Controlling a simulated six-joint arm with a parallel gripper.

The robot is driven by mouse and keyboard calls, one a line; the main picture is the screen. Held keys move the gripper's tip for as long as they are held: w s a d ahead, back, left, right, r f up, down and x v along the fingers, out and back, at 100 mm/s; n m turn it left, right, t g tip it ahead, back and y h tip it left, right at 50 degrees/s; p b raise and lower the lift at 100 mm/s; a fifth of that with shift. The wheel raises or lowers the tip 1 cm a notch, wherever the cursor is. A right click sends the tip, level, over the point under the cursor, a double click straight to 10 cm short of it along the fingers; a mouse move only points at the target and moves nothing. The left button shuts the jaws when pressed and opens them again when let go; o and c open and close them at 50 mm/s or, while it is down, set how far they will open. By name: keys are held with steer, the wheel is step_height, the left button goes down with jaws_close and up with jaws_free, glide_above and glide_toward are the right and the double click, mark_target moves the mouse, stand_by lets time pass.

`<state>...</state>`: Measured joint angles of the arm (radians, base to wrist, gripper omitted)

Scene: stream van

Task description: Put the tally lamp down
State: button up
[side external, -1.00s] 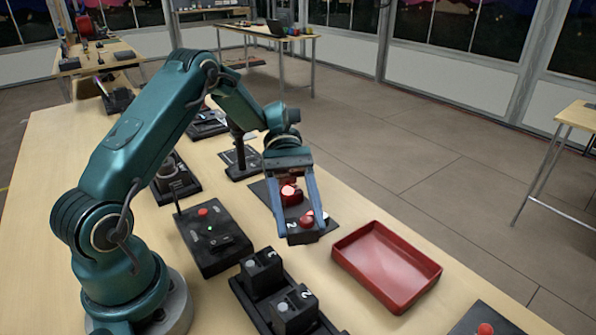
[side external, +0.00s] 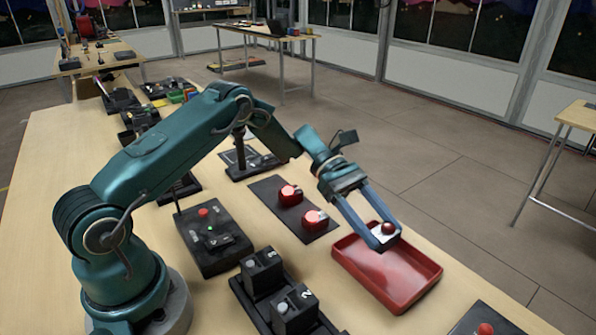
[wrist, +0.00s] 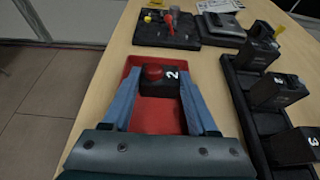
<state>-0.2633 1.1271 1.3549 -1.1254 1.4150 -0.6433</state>
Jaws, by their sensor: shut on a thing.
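The tally lamp is a small black block with a red dome and a white 2, clear in the wrist view (wrist: 159,86). In the side view its dark red dome (side external: 388,228) shows between my fingertips. My gripper (side external: 386,240) is shut on the block, one finger on each side, as the wrist view also shows (wrist: 158,80). It holds the lamp over the far end of the red tray (side external: 420,283). The tray floor shows around the lamp in the wrist view (wrist: 158,120). I cannot tell whether the block touches the floor.
A dark mat (side external: 268,190) left of the tray carries two red round pieces (side external: 290,195). A black rack (side external: 247,292) with numbered blocks stands in front. A black control box (side external: 213,240) lies near my base. The tray's near part is empty.

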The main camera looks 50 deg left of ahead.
mark_target(378, 261)
steer(key=shift+x, duration=0.85)
steer(key=shift+w+f, duration=0.15)
steer(key=shift+f, duration=1.95)
steer(key=o, duration=1.4)
